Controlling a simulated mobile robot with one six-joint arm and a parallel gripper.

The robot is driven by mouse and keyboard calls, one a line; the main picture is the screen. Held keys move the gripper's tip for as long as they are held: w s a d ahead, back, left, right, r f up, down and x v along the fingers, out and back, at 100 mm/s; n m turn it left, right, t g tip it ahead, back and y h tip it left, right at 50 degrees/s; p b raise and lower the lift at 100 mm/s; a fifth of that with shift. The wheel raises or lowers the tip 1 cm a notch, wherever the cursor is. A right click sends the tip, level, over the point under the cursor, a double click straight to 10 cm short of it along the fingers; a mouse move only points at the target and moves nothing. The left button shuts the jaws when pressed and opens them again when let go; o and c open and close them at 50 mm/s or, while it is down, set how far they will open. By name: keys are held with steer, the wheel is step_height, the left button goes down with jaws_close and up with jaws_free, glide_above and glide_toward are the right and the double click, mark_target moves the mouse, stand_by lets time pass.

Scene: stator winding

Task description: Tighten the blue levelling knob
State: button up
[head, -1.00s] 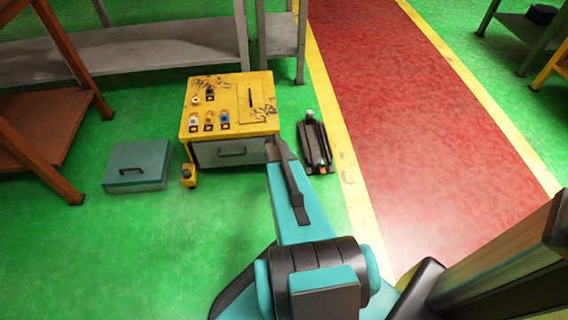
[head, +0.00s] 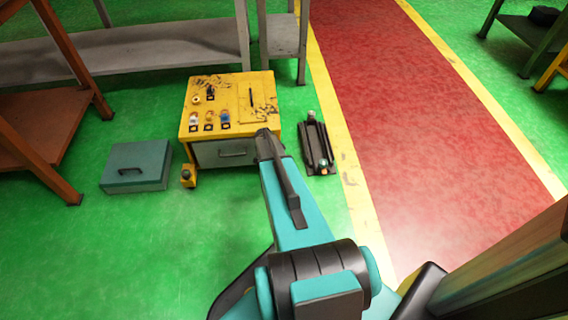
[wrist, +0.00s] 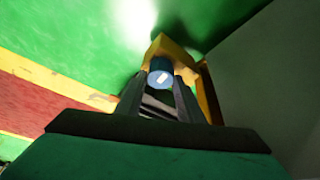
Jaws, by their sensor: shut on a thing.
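In the wrist view, the blue levelling knob (wrist: 159,75) shows its round face with a white mark on it. It sits in front of a yellow bracket (wrist: 172,47) at the edge of the cabinet, just above the green floor. The two dark fingers of my gripper (wrist: 160,82) are on either side of the knob and shut on it. In the head view, my arm covers the knob and my fingertips, beside the front right corner of the yellow-topped cabinet (head: 229,87).
Another yellow foot (head: 188,175) stands at the cabinet's front left corner. A teal case (head: 138,166) lies left of the cabinet. A black rack-like tool (head: 316,145) lies to the right, near the yellow line. Green floor in front is clear.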

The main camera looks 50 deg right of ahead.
steer(key=shift+d+r, duration=0.1)
steer(key=shift+r, duration=0.1)
steer(key=o, duration=1.1)
steer(key=p+v, duration=0.3)
steer(key=v, duration=1)
steer(key=shift+a+r, duration=0.2)
steer(key=shift+r, duration=0.15)
